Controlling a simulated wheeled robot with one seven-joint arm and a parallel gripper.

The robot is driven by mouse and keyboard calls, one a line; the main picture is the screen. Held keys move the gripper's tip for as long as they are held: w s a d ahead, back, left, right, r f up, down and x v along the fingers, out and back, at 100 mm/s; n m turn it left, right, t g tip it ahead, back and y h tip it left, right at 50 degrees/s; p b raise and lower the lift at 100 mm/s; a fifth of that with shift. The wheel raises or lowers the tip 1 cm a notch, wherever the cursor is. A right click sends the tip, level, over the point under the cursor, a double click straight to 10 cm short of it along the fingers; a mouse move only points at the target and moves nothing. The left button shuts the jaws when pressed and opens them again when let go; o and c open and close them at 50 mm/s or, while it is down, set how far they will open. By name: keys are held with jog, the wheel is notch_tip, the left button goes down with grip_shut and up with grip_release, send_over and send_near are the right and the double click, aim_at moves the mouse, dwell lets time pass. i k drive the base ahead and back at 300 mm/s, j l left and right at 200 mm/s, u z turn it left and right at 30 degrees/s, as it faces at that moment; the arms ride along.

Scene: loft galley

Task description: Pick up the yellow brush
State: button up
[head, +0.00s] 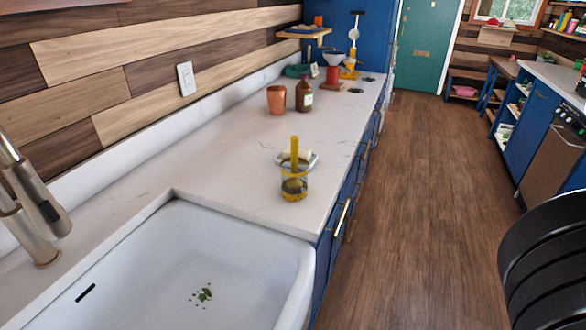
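The yellow brush (294,153) stands nearly upright, handle up, in a clear yellowish glass (294,186) on the white counter, close to the sink's far right corner. Its lower end is inside the glass and is hard to make out. A small pale dish (311,157) sits right behind the brush, and the handle partly covers it. My gripper is not in view.
A white sink (150,275) with green bits in it is in front, with a metal faucet (35,215) at left. An orange cup (276,99) and a brown bottle (304,94) stand farther back. Counter (215,165) left of the glass is clear.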

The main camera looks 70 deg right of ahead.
aim_at(294, 139)
jog(key=z, duration=1.25)
jog(key=u, duration=0.35)
jog(key=i+l+u, duration=0.15)
jog(key=u, duration=0.3)
jog(key=l+u, duration=0.25)
jog(key=u, duration=0.2)
jog(key=i+l+u, duration=0.15)
jog(key=u, duration=0.3)
jog(key=l, duration=0.55)
